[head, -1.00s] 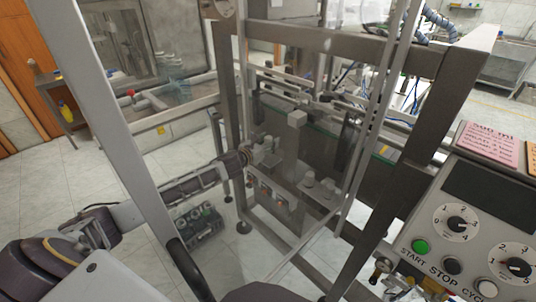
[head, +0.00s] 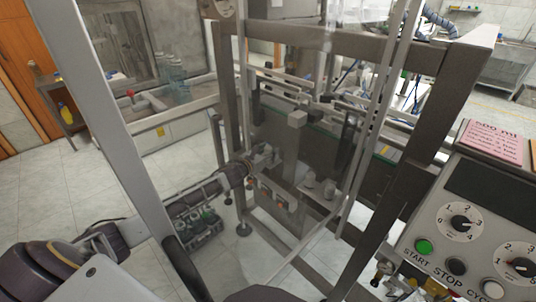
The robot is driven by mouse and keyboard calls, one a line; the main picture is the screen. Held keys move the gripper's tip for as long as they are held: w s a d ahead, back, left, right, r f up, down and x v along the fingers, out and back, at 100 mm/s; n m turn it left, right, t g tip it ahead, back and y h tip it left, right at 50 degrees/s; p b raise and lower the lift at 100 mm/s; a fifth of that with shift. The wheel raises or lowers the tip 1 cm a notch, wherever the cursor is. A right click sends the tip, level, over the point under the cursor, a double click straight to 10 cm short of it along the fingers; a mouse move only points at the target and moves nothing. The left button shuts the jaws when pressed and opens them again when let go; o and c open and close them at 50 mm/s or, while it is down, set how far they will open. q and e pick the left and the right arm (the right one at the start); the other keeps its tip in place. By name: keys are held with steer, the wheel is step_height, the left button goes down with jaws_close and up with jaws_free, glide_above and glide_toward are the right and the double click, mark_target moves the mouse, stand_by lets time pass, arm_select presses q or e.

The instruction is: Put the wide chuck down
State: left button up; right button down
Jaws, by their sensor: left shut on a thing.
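My left gripper (head: 262,160) reaches in from the left between the posts of the metal frame. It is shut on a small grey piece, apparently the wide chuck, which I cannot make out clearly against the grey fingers. Small grey round pieces (head: 309,180) stand on a ledge to the right of the gripper. My right gripper is not in view.
A dark caddy (head: 199,232) with several round pieces is low under my left forearm. Frame posts (head: 117,125) stand close around the arm. A control panel (head: 470,240) with knobs is at the right. A conveyor runs behind the machine.

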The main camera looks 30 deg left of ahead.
arm_select(q)
steer(key=shift+f, duration=0.1)
steer(key=o, duration=1)
steer(key=shift+c, duration=0.2)
steer(key=shift+o, duration=0.6)
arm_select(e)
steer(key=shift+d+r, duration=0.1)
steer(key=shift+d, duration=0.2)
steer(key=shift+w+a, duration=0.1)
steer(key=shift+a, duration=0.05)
